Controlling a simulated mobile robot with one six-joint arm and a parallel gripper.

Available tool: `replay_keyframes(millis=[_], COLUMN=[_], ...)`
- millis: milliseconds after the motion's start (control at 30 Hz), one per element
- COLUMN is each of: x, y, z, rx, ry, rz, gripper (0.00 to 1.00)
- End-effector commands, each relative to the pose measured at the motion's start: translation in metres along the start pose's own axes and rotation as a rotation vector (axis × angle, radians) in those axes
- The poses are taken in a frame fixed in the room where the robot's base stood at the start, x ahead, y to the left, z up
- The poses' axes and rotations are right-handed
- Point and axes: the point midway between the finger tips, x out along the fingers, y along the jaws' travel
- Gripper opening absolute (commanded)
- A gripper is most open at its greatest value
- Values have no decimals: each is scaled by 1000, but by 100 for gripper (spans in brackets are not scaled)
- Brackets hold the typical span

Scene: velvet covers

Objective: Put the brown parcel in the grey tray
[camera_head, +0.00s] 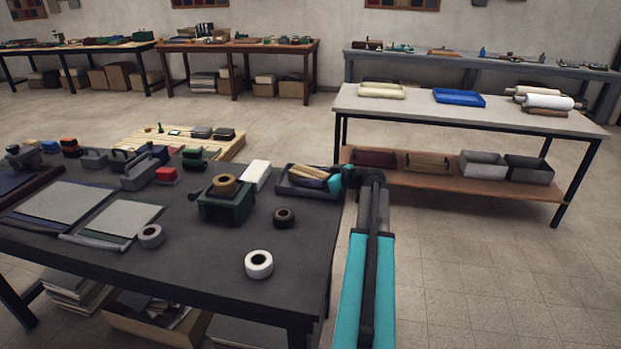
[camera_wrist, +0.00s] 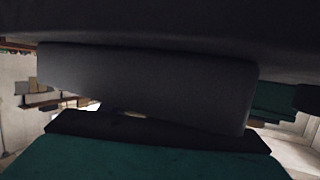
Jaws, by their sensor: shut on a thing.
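My gripper (camera_head: 338,183) is at the right edge of the dark table, beside a grey tray (camera_head: 284,183). The tray holds light brown pieces (camera_head: 316,170) and a dark purple piece; part of it is hidden by my gripper. In the wrist view, a dark grey slab-like thing (camera_wrist: 145,88) fills the space at my gripper, above a dark green face with a black edge. My gripper is shut on this thing. I cannot tell from its shaded face whether it is the brown parcel, and no other parcel is clear on the table.
Left of the tray are a white block (camera_head: 256,174), a green tape dispenser (camera_head: 226,207) and tape rolls, one black (camera_head: 284,217) and one white (camera_head: 259,264). The floor at right is clear.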

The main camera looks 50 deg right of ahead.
Motion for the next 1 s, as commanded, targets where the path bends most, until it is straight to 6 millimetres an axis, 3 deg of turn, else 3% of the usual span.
replay_keyframes(millis=[500,533,567,1000], x=[1,1,1,0], y=[0,0,0,0], z=[4,4,3,1], rx=[0,0,0,1], ry=[2,0,0,0], rz=[0,0,0,0], gripper=[23,60,62,62])
